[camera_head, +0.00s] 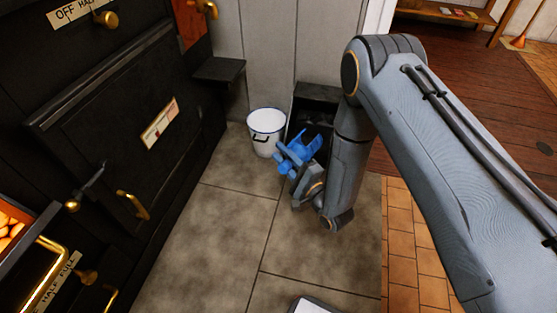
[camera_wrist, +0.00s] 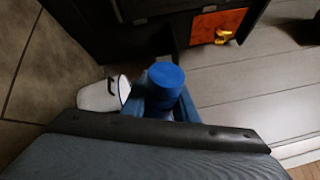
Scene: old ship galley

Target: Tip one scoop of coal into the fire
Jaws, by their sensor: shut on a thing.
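My gripper (camera_head: 297,158) is low in front of the black box, beside the white bucket. In the wrist view my gripper (camera_wrist: 165,108) is shut on a blue round-ended thing (camera_wrist: 166,76), which looks like the handle of the scoop. The scoop's pan cannot be made out, and I cannot tell whether it holds coal. The open-topped black box (camera_head: 318,92) stands against the wall behind my gripper; its inside is dark and partly hidden. The fire (camera_head: 10,226) glows orange in an opening of the black stove at the far left, well away from my gripper.
The white bucket (camera_head: 265,138) stands just left of my gripper; the wrist view also shows it (camera_wrist: 100,96). The black stove (camera_head: 110,125) fills the left side, with brass handles and a small shelf (camera_head: 218,70) sticking out. The tiled floor (camera_head: 225,225) between is clear.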

